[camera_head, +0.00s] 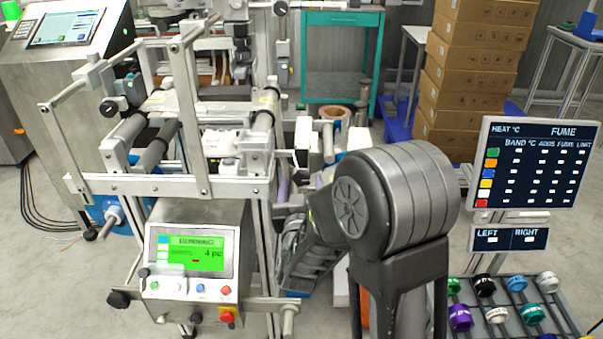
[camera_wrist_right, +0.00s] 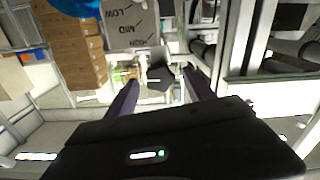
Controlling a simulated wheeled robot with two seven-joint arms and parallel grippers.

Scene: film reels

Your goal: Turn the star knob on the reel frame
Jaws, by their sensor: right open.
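In the right wrist view, a dark lobed knob (camera_wrist_right: 160,78) shows ahead, between and beyond the two dark purple fingers of my right gripper (camera_wrist_right: 160,92). The fingers are apart with a gap between them, and I see no contact with the knob. A grey plate (camera_wrist_right: 130,24) lettered LOW, MID and HIGH is just above it. In the head view, the metal reel frame (camera_head: 232,187) stands left of centre. My right arm reaches toward its right side and covers part of that area; I cannot make out the lobed knob there. My left gripper is not in view.
A control box (camera_head: 190,262) with a green screen sits low on the frame. A dark display board (camera_head: 535,160) and a rack of coloured reels (camera_head: 530,313) stand right. Stacked cartons (camera_head: 480,70) and a teal cabinet (camera_head: 342,19) are behind.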

